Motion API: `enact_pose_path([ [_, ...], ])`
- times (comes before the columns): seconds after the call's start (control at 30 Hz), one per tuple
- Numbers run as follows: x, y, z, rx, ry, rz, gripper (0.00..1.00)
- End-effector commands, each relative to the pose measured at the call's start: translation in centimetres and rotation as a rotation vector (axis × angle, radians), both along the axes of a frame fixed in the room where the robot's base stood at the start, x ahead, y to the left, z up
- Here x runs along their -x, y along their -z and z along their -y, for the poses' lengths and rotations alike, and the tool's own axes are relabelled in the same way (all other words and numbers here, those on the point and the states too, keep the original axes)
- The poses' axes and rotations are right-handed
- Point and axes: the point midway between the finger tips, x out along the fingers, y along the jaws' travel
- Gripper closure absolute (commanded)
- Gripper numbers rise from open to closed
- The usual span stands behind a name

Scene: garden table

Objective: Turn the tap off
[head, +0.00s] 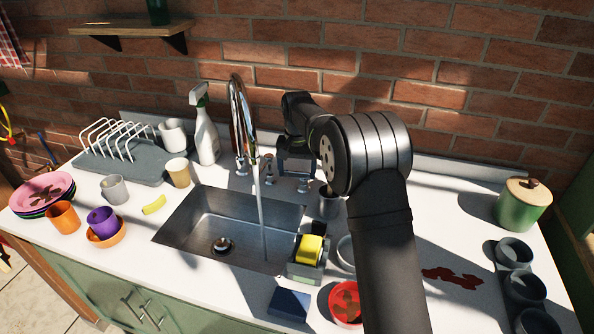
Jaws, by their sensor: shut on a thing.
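The chrome tap (238,110) stands behind the sink with a tall curved spout. A stream of water (257,195) runs from it into the steel sink (205,215). Chrome fittings stand at its base, one at the left (242,167), one in the middle (268,168) and one at the right, the right handle (304,185). My gripper (297,172) is low behind the sink, at the right handle, and is shut on it. The dark fingers and shadow hide much of the contact.
A spray bottle (205,135) and a beige cup (178,173) stand left of the tap. A grey cup (328,204) stands close right of my gripper. A caddy with a yellow sponge (311,248) sits at the sink's right edge. The brick wall is close behind.

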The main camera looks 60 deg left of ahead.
Motion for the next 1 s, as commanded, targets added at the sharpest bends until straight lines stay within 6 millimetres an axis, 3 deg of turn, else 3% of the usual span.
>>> enact_pose_path([
  [0.3,-0.18,-0.11,-0.23,-0.002,0.121,0.0,0.46],
  [0.83,-0.23,-0.13,-0.27,-0.002,0.144,0.0,0.46],
  [0.87,-0.22,-0.14,-0.26,-0.003,0.144,0.001,0.18],
  [0.93,-0.22,-0.12,-0.26,-0.002,0.143,0.0,0.04],
  [1.0,-0.22,-0.1,-0.25,-0.002,0.143,0.0,0.02],
])
